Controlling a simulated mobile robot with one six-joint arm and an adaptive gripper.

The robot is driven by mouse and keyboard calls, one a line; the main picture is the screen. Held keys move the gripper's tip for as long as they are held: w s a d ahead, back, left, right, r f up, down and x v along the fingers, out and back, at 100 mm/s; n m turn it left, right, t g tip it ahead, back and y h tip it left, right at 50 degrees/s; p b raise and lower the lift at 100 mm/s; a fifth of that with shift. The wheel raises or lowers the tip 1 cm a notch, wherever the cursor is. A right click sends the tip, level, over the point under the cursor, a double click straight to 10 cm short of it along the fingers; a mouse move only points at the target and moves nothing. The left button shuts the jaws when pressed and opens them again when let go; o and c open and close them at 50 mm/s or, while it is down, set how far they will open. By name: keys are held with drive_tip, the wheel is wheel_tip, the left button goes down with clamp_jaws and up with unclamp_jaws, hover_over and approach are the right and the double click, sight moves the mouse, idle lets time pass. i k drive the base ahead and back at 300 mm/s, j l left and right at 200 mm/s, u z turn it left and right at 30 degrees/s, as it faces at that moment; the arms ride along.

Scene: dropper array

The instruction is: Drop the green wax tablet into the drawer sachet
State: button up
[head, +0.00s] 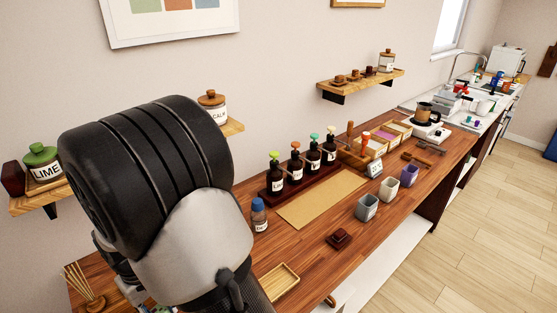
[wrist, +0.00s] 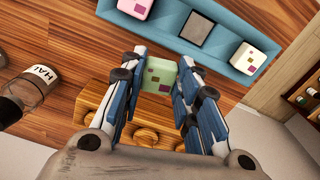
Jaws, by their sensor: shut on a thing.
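The green wax tablet (wrist: 158,76) is a pale green block with small dark red and olive squares on its face. It shows in the wrist view between the fingertips of my gripper (wrist: 162,68), which is shut on it. Below it in the picture is a wooden piece with several round knobs or recesses (wrist: 92,101), partly covered by my fingers. I cannot tell whether a drawer or sachet is part of it. In the head view my arm hides the gripper and the tablet, and no drawer sachet can be made out.
A blue tray (wrist: 224,46) holds a pink block (wrist: 134,7), a grey square (wrist: 197,29) and a whitish block (wrist: 248,57). A labelled jar (wrist: 33,84) lies left. In the head view, pump bottles (head: 296,164), cups (head: 367,207) and a shallow wooden tray (head: 292,272) stand on the counter.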

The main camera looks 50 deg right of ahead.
sight(406, 182)
drive_tip(key=z, duration=1.9)
